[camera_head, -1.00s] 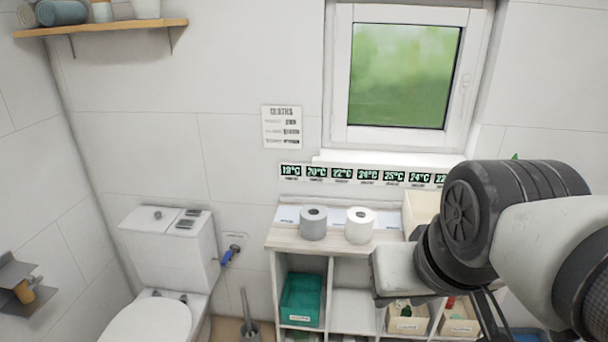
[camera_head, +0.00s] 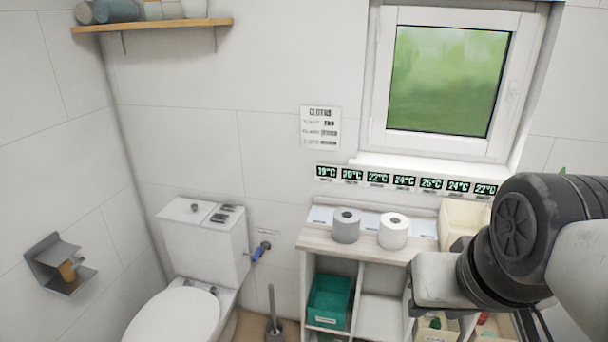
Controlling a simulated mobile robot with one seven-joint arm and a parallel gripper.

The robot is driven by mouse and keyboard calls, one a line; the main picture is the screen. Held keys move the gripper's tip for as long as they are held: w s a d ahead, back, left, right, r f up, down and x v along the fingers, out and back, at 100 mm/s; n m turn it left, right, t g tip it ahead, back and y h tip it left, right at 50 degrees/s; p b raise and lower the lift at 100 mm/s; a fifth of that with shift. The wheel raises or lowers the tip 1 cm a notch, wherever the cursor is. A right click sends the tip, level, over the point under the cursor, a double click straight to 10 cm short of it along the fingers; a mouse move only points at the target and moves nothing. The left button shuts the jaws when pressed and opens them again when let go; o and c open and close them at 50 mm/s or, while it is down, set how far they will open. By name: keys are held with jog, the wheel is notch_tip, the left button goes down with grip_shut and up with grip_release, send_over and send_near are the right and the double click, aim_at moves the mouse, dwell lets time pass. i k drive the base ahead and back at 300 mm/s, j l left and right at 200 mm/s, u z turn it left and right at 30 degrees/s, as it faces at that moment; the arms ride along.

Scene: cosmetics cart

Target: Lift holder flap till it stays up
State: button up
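The holder (camera_head: 47,272) is a dark grey metal paper holder on the left wall, at the left of the head view. Its flap (camera_head: 62,250) sits over a brown cardboard roll core (camera_head: 68,271) and slopes outward; its exact angle is hard to tell. My arm is at the right side of the view, far from the holder. Its dark joint and pale links cover part of the shelf unit. My gripper's fingers cannot be made out in this view.
A white toilet (camera_head: 178,318) with a cistern stands between the holder and the shelf unit (camera_head: 318,243). A grey roll (camera_head: 346,226) and a white roll (camera_head: 393,232) stand on the unit. A toilet brush (camera_head: 273,310) stands on the floor. A wooden shelf (camera_head: 160,25) hangs above.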

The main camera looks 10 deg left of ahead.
aim_at(59, 252)
jog(key=u, duration=1.95)
jog(key=i+l, duration=0.1)
jog(key=i, duration=0.8)
jog(key=i+l, duration=0.1)
jog(key=i, duration=0.8)
